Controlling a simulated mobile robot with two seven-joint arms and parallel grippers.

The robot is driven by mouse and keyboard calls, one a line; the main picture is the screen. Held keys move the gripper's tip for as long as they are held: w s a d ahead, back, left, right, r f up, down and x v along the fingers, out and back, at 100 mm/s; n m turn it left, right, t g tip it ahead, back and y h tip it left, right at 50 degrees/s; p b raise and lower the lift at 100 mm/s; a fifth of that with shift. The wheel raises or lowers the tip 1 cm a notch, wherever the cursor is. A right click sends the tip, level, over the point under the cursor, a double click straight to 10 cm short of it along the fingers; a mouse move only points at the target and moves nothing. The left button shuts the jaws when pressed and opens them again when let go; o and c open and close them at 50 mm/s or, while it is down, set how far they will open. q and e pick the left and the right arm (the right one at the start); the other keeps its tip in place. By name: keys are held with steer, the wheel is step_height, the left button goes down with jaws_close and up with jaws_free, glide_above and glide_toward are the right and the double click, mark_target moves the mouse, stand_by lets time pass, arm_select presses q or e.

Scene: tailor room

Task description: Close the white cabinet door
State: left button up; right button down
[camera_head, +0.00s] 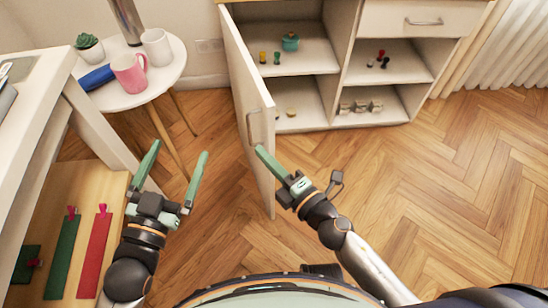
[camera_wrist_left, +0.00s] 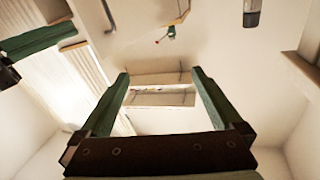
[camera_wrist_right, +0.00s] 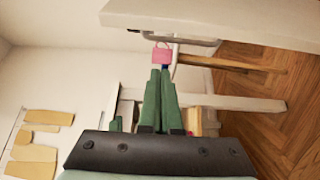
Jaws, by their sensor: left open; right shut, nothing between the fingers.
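The white cabinet door (camera_head: 245,95) stands open, swung out from the left side of the cabinet (camera_head: 349,45). Its handle (camera_head: 253,126) is on its left face near the free edge; the door (camera_wrist_right: 215,18) and handle (camera_wrist_right: 184,39) also show at the top of the right wrist view. My right gripper (camera_head: 259,150) is shut and empty, its fingertips at the door's free edge just below the handle. I cannot tell whether they touch the door. My left gripper (camera_head: 180,150) is open and empty, left of the door and above the floor.
A round white side table (camera_head: 135,94) with a pink mug (camera_head: 129,74), a white mug (camera_head: 157,47) and a plant (camera_head: 89,48) stands left of the door. A white desk (camera_head: 95,130) is at far left. The wooden floor (camera_head: 430,180) right of the door is clear.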

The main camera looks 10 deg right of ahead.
mark_target(267, 135)
steer(key=w, duration=0.5)
steer(key=shift+w+a, duration=0.15)
steer(key=shift+w, duration=0.2)
arm_select(q)
steer(key=shift+s+f+g, duration=0.1)
steer(key=shift+f+g, duration=0.2)
steer(key=shift+f, duration=0.45)
arm_select(e)
steer(key=shift+w+d, duration=0.1)
steer(key=shift+d, duration=0.35)
